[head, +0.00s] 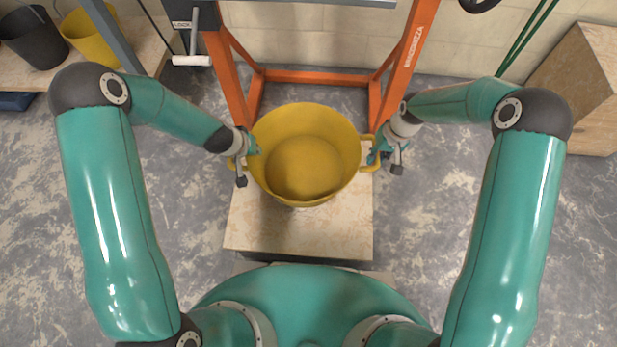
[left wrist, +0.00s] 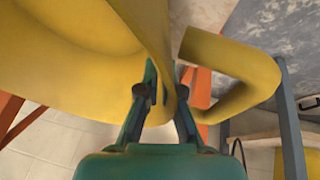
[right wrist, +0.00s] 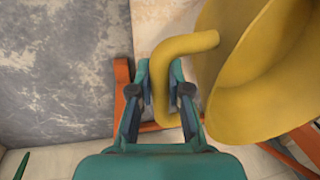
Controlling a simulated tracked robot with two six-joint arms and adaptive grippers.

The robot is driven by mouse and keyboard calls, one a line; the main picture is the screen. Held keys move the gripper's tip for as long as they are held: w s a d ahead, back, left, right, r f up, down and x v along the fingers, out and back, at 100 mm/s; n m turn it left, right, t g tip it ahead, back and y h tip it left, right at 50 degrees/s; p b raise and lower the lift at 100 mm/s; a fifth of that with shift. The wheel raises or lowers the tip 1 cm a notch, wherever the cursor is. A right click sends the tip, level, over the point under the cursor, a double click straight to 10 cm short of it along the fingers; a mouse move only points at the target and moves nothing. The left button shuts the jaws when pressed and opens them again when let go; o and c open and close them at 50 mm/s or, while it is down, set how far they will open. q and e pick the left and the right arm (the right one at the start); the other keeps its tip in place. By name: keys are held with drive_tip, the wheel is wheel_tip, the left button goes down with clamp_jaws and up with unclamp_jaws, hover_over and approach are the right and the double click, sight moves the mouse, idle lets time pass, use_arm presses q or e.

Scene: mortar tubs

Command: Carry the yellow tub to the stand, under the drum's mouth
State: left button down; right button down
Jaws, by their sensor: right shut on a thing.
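The yellow tub (head: 304,165) is upright and looks empty in the head view, over the wooden stand (head: 300,238). I cannot tell whether its base touches the stand. My right gripper (head: 378,155) is shut on the tub's right handle (right wrist: 190,43); in the right wrist view its fingers (right wrist: 161,75) lie on either side of the handle bar. My left gripper (head: 248,148) is at the tub's left side, with its fingers (left wrist: 166,85) close to the wall and the left handle (left wrist: 245,70); its grip is unclear. The drum's mouth is not seen.
An orange frame (head: 315,76) stands right behind the tub, with legs on both sides. A black tub (head: 35,40) and another yellow tub (head: 92,42) stand at the upper left. A wooden box (head: 590,90) is at the right. Floor is clear on both sides.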

use_arm(q)
drive_tip(key=shift+w+a+f, duration=0.1)
drive_tip(key=shift+a, duration=0.1)
use_arm(e)
drive_tip(key=shift+w+d, duration=0.1)
drive_tip(key=shift+d, duration=0.05)
